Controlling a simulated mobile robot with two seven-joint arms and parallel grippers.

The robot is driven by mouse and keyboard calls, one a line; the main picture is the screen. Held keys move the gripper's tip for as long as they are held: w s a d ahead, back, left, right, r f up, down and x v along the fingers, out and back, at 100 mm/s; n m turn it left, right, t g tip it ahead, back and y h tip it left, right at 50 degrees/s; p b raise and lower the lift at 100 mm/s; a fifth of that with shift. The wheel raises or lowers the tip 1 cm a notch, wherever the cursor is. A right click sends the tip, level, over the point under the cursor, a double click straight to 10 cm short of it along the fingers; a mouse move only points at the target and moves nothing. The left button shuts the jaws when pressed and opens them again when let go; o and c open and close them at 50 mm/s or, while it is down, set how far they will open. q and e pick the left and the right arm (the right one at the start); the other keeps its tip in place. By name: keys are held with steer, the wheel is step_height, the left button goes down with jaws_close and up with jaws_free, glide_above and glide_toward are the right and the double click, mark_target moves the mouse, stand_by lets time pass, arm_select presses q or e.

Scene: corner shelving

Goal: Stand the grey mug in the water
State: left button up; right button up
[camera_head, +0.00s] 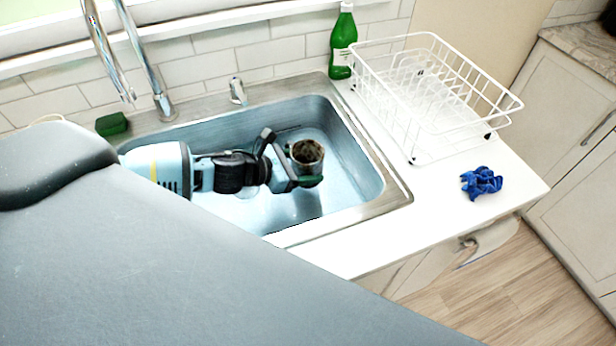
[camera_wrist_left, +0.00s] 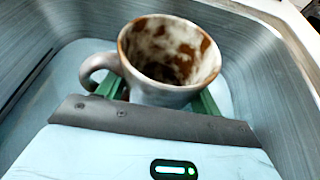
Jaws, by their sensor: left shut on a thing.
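The grey mug (camera_head: 307,153) is over the right part of the sink (camera_head: 372,185), open end up, with brown stains inside. The left wrist view shows the mug (camera_wrist_left: 165,92) close up, its handle on the left. My left gripper (camera_head: 293,160) reaches in from the left and is shut on the mug, its green fingers on either side of the body; it also shows in the left wrist view (camera_wrist_left: 155,98). Pale blue water (camera_head: 345,165) lies in the sink. I cannot tell whether the mug's base touches the water or sink floor. My right gripper is not in view.
A white wire dish rack (camera_head: 432,158) and green bottle (camera_head: 342,45) stand right of the sink. A crumpled blue cloth (camera_head: 482,182) lies on the counter. The tap (camera_head: 155,85) rises behind the sink, with a green sponge (camera_head: 112,124) at back left. The sink walls surround my gripper.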

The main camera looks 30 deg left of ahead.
arm_select(q)
steer(key=shift+f, duration=0.4)
steer(key=shift+w, duration=0.1)
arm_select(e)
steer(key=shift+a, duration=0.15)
arm_select(q)
step_height(320, 180, down, 4)
steer(key=shift+r+b, duration=0.15)
steer(key=shift+b, duration=0.3)
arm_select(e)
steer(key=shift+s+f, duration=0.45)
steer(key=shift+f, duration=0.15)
arm_select(q)
steer(key=shift+r, duration=0.1)
steer(key=shift+f, duration=0.25)
steer(key=o, duration=1.2)
